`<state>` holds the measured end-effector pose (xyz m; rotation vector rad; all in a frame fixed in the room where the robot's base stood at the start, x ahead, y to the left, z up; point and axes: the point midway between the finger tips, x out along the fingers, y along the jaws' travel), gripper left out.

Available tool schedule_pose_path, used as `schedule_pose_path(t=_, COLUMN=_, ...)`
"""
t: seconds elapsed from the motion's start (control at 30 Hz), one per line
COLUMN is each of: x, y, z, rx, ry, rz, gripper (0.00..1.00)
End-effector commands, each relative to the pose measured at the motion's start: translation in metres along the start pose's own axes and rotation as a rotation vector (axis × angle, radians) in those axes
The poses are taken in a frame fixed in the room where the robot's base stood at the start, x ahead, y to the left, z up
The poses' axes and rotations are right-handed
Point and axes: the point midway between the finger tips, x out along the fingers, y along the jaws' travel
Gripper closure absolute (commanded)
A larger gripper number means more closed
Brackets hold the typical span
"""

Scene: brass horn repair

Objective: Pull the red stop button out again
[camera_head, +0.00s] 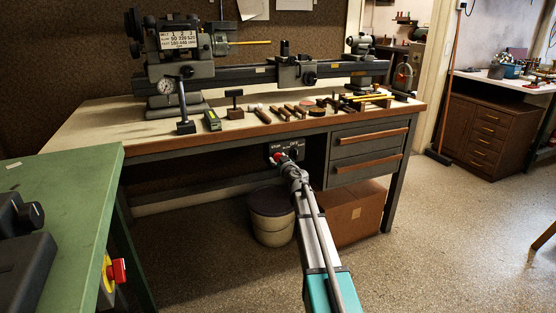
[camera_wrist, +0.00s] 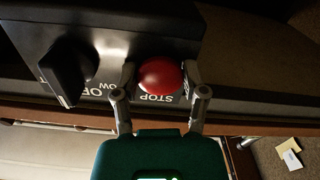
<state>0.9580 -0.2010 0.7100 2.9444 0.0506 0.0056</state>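The red stop button (camera_wrist: 161,77) is a round red mushroom head on a black control box (camera_wrist: 110,30), with the word STOP printed beside it. In the head view the button (camera_head: 275,158) shows under the front edge of the lathe bench. My gripper (camera_wrist: 160,74) has one finger on each side of the button, with its fingertips close to the button's edges. The fingers are spread, and a narrow dark gap seems to show on the left side; contact on the right is unclear. In the head view the fingertips are small and partly merge with the box.
A black rotary knob (camera_wrist: 68,72) sits beside the button on the same box. The bench (camera_head: 290,127) overhangs the box, with drawers (camera_head: 368,150) to the right. A lidded bin (camera_head: 271,215) and a cardboard box (camera_head: 353,212) stand below. Another red switch (camera_head: 117,271) is on the green bench.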

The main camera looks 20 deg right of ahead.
Motion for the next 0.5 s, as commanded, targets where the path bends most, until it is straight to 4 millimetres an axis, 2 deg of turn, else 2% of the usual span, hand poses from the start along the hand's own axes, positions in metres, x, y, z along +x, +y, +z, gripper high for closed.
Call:
schedule_pose_path(t=0.03, x=0.002, y=0.0, z=0.0, rx=0.001, ry=0.0, rz=0.0, gripper=0.77)
schedule_pose_path(t=0.17, x=0.002, y=0.0, z=0.0, rx=0.001, ry=0.0, rz=0.0, gripper=1.0)
schedule_pose_path(t=0.5, x=-0.012, y=0.0, z=0.0, rx=0.001, ry=0.0, rz=0.0, gripper=1.0)
